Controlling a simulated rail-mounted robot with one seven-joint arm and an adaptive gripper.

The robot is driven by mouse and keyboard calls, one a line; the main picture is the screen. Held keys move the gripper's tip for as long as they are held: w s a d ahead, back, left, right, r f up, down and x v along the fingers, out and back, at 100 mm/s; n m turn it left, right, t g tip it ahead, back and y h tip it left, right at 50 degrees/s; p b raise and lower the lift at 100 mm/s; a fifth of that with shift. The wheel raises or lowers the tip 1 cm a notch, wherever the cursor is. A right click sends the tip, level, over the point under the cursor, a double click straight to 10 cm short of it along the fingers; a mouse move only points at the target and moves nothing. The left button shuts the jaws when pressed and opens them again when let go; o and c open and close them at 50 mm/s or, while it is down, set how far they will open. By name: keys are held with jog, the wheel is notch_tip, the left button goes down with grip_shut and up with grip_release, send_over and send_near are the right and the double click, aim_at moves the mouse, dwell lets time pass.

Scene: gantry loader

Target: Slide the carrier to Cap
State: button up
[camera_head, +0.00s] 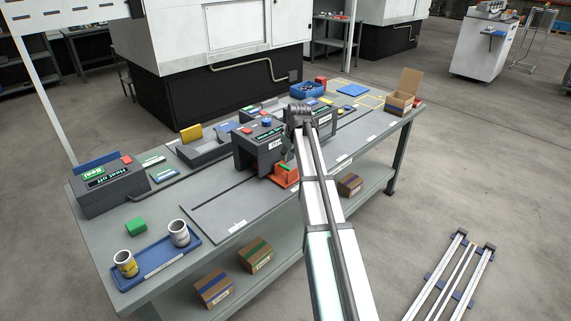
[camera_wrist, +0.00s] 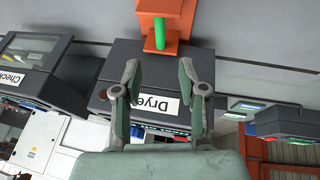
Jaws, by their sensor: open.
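The carrier is an orange block (camera_head: 286,176) on the slotted grey track (camera_head: 215,211), just in front of a dark station block (camera_head: 258,147). In the wrist view the orange carrier (camera_wrist: 172,8) is at the top, with a green upright grip (camera_wrist: 160,35) on it. My gripper (camera_wrist: 160,78) is open, its two fingers apart with nothing between them. The green grip lies above the fingertips in that picture, apart from them. The dark block behind the gripper bears a label starting "Drye" (camera_wrist: 157,104). My arm hides part of the track; I cannot read a Cap label.
A station labelled "Check" (camera_wrist: 10,77) is beside the dryer in the wrist view. The track's left part is clear.

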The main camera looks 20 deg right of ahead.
aim_at(285, 167)
jog(key=p+x, duration=0.1)
jog(key=x, duration=0.8)
jog(key=shift+w+f+p, duration=0.1)
jog(key=shift+f+p, duration=0.05)
jog(key=shift+p, duration=0.15)
grip_shut()
